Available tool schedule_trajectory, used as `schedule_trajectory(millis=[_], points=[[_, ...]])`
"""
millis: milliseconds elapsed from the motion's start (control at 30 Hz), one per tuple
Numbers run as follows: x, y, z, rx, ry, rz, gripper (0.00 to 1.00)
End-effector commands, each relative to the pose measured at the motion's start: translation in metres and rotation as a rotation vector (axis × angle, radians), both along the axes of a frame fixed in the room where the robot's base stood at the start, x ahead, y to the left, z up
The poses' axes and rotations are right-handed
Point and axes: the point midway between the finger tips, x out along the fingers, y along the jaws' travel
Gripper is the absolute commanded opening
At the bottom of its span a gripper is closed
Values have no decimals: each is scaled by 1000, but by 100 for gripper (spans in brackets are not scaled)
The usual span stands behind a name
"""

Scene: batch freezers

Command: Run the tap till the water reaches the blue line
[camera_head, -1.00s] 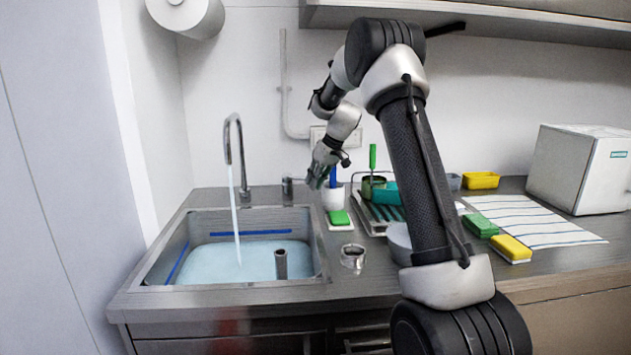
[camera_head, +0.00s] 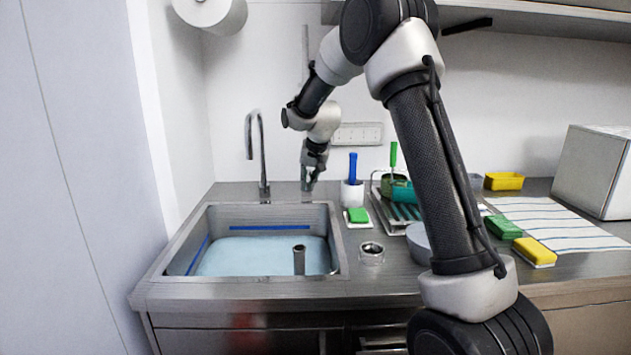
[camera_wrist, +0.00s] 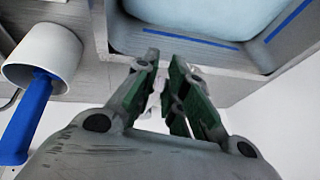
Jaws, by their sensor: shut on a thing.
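The steel sink (camera_head: 341,268) holds pale blue water (camera_head: 262,256). The blue line (camera_head: 270,227) runs along its back wall, and the water's edge looks just below it. The curved tap (camera_head: 263,155) stands behind the sink, with no stream from its spout. My gripper (camera_head: 309,184) is at the tap's short handle (camera_head: 306,186), right of the spout, and is shut on it. In the wrist view my green-padded fingers (camera_wrist: 160,88) are close together and mostly hide what is between them. The water (camera_wrist: 200,14) and blue line (camera_wrist: 192,39) also show there.
A white cup (camera_head: 352,197) with a blue-handled brush stands just right of my gripper. A green sponge (camera_head: 357,215), a steel ring (camera_head: 371,254) and a dish rack lie farther right. A grey standpipe (camera_head: 299,260) rises from the water.

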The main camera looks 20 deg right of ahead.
Motion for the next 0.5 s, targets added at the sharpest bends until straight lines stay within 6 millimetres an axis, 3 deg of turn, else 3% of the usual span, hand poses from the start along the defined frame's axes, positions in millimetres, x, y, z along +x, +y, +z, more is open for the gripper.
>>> schedule_trajectory(millis=[500], points=[[3,7,1,1,-2,-44,0]])
